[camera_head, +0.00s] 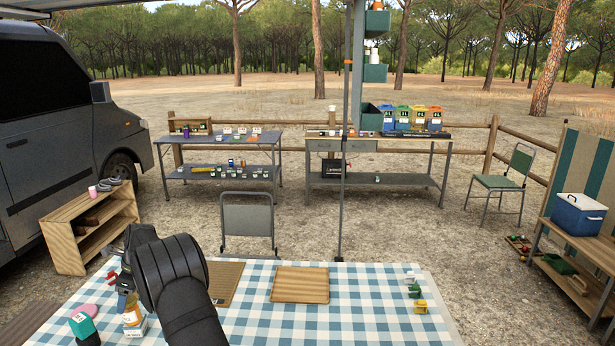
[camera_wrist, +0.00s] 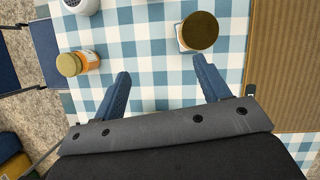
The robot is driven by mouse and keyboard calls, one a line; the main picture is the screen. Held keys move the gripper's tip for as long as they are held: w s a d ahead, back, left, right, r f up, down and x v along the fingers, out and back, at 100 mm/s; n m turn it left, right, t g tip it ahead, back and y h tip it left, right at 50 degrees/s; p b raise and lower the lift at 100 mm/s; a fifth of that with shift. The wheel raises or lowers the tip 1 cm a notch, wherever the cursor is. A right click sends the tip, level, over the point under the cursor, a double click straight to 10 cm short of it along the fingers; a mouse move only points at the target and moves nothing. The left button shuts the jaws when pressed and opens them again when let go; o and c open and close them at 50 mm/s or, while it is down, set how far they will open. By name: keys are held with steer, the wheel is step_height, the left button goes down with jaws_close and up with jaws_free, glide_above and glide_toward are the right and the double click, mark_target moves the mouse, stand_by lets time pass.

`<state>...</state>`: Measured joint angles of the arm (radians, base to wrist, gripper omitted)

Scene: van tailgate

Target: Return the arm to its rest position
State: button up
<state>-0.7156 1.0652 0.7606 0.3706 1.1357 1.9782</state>
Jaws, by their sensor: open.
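My gripper (camera_wrist: 160,66) is open, its two blue fingers spread apart with only the checkered cloth between them in the wrist view. In the head view my dark arm reaches over the front left of the table, and its forearm hides part of the cloth. A jar with a gold lid (camera_wrist: 70,65) is left of the fingers in the wrist view. A jar with a brown lid (camera_wrist: 200,32) is just beyond the right fingertip, apart from it as far as I can tell.
The checkered table (camera_head: 360,318) holds a brown mat (camera_head: 225,280), a wooden board (camera_head: 300,284), a teal-topped box (camera_head: 82,325) and several small items (camera_head: 414,292) at right. A chair (camera_head: 248,215) stands behind it. The cloth right of the board is mostly clear.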

steer(key=shift+s+d+f+n+g, duration=0.1)
steer(key=shift+s+d+n+g, duration=0.1)
steer(key=shift+d+n, duration=0.35)
steer(key=shift+s+d+f+n+g, duration=0.1)
steer(key=shift+s+d+n+g, duration=0.1)
steer(key=shift+d+n, duration=0.3)
